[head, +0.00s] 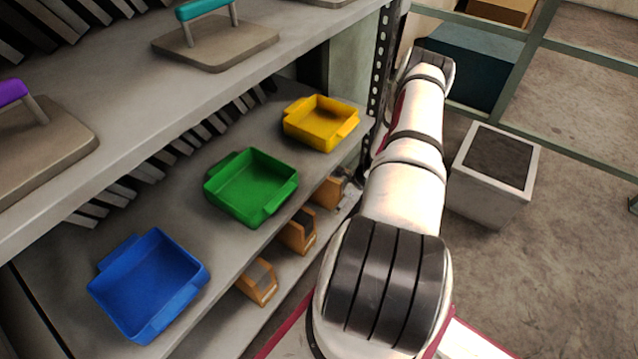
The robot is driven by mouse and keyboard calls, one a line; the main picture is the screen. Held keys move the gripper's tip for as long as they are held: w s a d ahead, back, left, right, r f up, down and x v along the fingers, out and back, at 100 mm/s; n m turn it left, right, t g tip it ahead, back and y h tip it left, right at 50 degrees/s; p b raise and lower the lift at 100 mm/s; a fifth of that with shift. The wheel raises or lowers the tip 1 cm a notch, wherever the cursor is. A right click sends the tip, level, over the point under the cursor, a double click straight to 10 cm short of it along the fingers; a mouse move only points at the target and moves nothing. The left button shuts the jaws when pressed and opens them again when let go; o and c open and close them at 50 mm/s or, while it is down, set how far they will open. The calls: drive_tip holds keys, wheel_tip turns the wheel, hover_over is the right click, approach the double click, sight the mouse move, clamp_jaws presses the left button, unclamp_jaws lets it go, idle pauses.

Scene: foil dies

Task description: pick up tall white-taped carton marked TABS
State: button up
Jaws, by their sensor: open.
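I see no tall white-taped carton marked TABS that I can make out in the head view. A brown box (502,10) shows at the top edge, cut off by the frame, and I can read no marking or white tape on it. My arm stretches from the bottom middle towards the top right, beside the shelf rack. My gripper is not visible.
The middle shelf (75,240) bears a blue tray (150,285), a green tray (250,187) and a yellow tray (320,122), all empty. Several orange bins (298,232) stand below. A white dark-topped box (495,175) stands right of my arm. Floor (560,260) is clear at right.

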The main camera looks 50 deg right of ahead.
drive_tip(key=c, duration=1.8)
